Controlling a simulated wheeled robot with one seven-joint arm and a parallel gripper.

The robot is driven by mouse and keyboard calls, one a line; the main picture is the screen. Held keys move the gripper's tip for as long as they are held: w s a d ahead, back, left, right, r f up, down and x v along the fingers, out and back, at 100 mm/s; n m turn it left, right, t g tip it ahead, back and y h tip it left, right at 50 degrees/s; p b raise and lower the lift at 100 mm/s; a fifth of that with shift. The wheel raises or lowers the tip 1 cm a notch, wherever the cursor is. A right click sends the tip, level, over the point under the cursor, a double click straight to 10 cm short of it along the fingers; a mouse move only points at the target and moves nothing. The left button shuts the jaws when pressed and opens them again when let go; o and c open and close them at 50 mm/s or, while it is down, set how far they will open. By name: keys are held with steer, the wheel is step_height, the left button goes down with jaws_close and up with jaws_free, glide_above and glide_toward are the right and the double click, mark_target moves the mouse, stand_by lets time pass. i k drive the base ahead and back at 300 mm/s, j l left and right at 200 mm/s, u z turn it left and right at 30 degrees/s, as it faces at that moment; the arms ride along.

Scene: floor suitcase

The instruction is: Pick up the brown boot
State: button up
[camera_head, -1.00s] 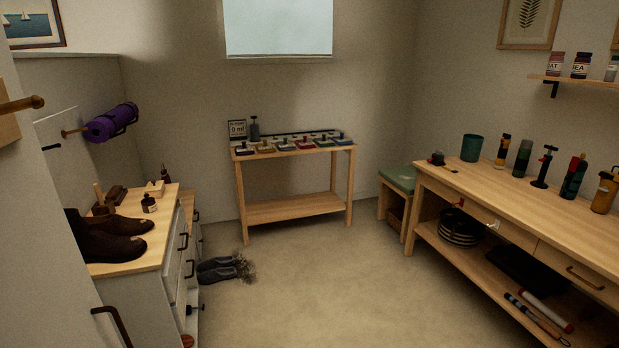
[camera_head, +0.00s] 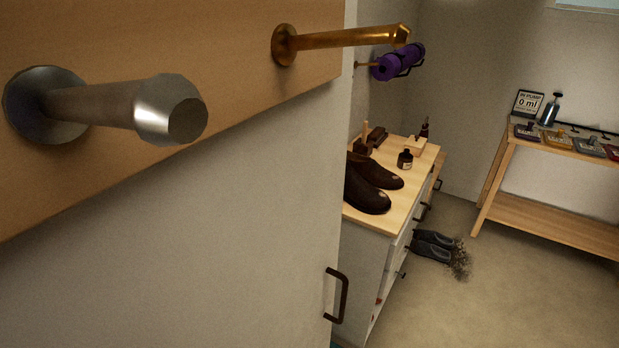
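A pair of dark brown boots stands on the light wood top of a white cabinet (camera_head: 399,217), right of the picture's middle. The nearer brown boot (camera_head: 367,198) is partly hidden on its left by a white panel. The farther brown boot (camera_head: 378,174) is beside it, toes pointing right. My gripper is not in the picture.
A white panel (camera_head: 200,230) with a wood rail (camera_head: 200,90) and pegs fills the near left. A dark bottle (camera_head: 405,159) and brushes share the cabinet top. Grey shoes (camera_head: 432,246) with dirt lie on the floor.

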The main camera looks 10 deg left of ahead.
mark_target(362, 196)
steer(key=i+l+u, duration=0.1)
steer(key=l+u, duration=0.25)
steer(key=l, duration=0.3)
steer(key=l+u, duration=0.35)
steer(key=l, duration=0.35)
steer(key=i+l+u, duration=0.25)
steer(key=i+l, duration=0.2)
steer(key=l, duration=0.2)
steer(key=i+l+u, duration=0.1)
steer(key=l, duration=0.25)
steer(key=i+l+u, duration=0.15)
steer(key=l, duration=0.25)
steer(key=i+l+u, duration=0.1)
steer(key=i+l, duration=0.15)
steer(key=l, duration=0.15)
steer(key=i+l+u, duration=0.15)
steer(key=l, duration=0.25)
steer(key=i+l+u, duration=0.1)
steer(key=l, duration=0.35)
